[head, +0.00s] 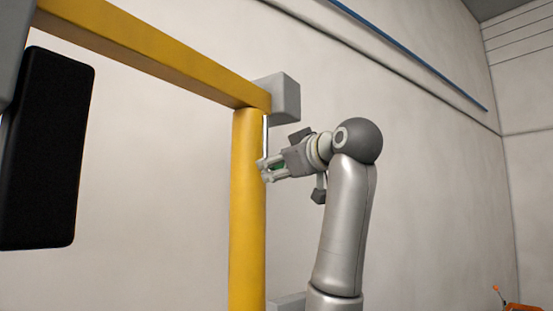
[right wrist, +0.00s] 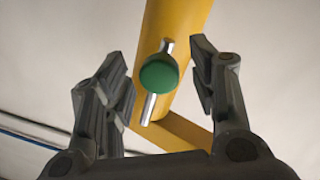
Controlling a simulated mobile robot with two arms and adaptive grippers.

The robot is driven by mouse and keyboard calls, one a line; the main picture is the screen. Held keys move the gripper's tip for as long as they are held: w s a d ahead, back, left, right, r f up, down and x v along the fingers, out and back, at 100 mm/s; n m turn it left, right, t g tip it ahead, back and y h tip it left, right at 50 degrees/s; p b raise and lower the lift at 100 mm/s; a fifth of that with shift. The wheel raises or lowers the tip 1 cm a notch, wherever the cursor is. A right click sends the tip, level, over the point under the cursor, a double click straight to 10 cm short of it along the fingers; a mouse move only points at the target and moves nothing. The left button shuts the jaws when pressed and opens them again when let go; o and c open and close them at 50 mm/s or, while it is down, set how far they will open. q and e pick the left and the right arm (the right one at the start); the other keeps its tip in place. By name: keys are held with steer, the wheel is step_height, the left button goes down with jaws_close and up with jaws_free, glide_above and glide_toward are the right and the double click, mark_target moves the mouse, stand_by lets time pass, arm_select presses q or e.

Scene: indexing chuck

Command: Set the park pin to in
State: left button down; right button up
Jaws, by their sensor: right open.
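A round green knob (right wrist: 159,72), which looks like the park pin's handle, shows in the right wrist view. It sits in front of a thin metal rod (right wrist: 150,108) beside the yellow post (right wrist: 175,20). My right gripper (right wrist: 160,75) is open, with one finger on each side of the knob and a gap showing on both sides. The rod (head: 264,135) runs upright along the post's right side. My left gripper is not in view.
A yellow beam (head: 160,50) runs from the post's top to the upper left, with a grey block (head: 284,98) at the corner. A black panel (head: 45,150) stands at the left. An orange object (head: 520,307) shows at lower right.

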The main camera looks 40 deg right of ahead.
steer(key=shift+x, duration=0.8)
steer(key=shift+s+r, duration=0.1)
jaws_close()
